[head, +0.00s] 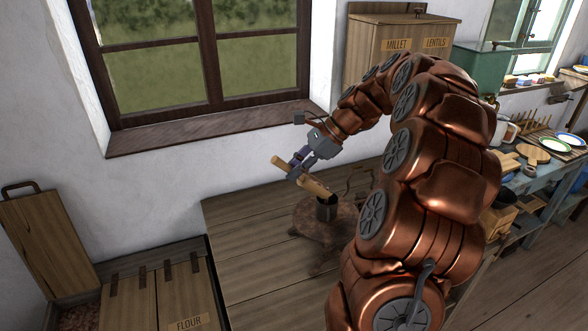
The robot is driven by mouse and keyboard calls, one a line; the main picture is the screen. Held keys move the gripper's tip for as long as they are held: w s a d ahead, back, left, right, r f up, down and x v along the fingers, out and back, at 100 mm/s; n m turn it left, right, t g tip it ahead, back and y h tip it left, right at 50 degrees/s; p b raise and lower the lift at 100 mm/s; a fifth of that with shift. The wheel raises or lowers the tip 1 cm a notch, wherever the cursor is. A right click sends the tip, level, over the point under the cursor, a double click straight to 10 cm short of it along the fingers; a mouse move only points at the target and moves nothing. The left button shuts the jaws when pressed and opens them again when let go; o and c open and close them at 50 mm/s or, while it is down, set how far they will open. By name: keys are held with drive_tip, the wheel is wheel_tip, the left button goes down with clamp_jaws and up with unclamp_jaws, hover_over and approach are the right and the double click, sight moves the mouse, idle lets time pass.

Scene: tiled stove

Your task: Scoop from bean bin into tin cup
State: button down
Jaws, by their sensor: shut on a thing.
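My gripper (297,172) is shut on a wooden scoop (316,188). The scoop slants down to the right, and its lower end is at the mouth of a dark tin cup (326,210). I cannot tell whether the scoop touches the rim or whether it has anything in it. The cup stands upright on a small brown stand (310,224); its inside is hidden. At the lower left, an open bin with brown contents (76,318), likely the bean bin, has its wooden lid (45,240) raised against the wall.
A closed bin labelled FLOUR (186,300) adjoins the open one. The wooden bench top (245,225) left of the stand is clear. A MILLET and LENTILS cabinet (390,50) stands behind my arm. A blue table with dishes (550,142) is at right. A window sill (200,130) lies behind.

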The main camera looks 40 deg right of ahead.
drive_tip(key=shift+d+r, duration=0.1)
drive_tip(key=shift+d, duration=0.05)
drive_tip(key=shift+s+d+r+y, duration=0.15)
drive_tip(key=shift+d+r+y, duration=0.35)
drive_tip(key=shift+y, duration=0.2)
drive_tip(key=shift+s+d+r+t+y+p, duration=0.1)
drive_tip(key=shift+d+t+y+p, duration=0.3)
drive_tip(key=shift+y+p, duration=0.1)
